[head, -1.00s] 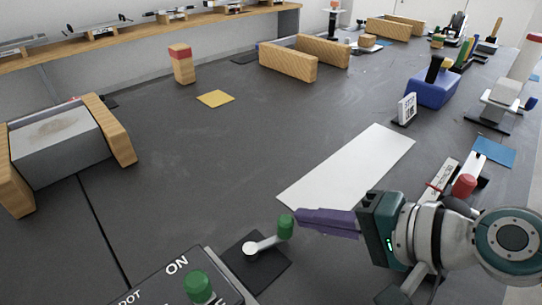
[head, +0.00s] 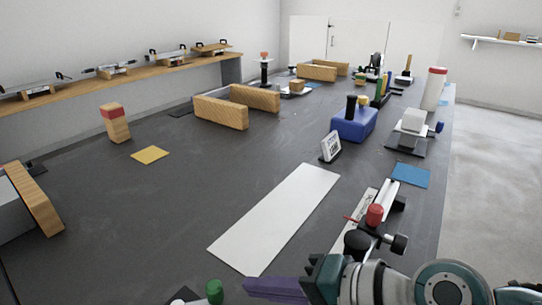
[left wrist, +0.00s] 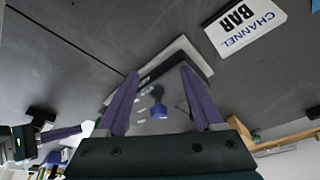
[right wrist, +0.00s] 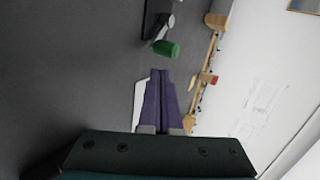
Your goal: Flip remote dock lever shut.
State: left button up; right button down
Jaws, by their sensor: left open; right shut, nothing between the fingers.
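A lever with a green knob (head: 214,291) shows at the bottom edge of the head view, on a dark plate mostly cut off. In the right wrist view its green knob (right wrist: 166,48) and pale arm lie just beyond my fingertips, with a dark base behind. No label on it is readable. My right gripper (head: 246,287) is shut and empty, its purple fingertips a small gap to the right of the knob; it also shows in the right wrist view (right wrist: 160,72). My left gripper (left wrist: 159,70) is open and empty above the table, outside the head view.
A white sheet (head: 275,222) lies beyond my right gripper. A red-knobbed device (head: 374,214) stands right of it, with a blue block (head: 354,124) farther back. A sign reading CHANNEL BAR (left wrist: 245,24) shows in the left wrist view.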

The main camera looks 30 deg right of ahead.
jog(key=v, duration=0.9)
jog(key=shift+d+r, duration=0.2)
jog(key=shift+d, duration=0.4)
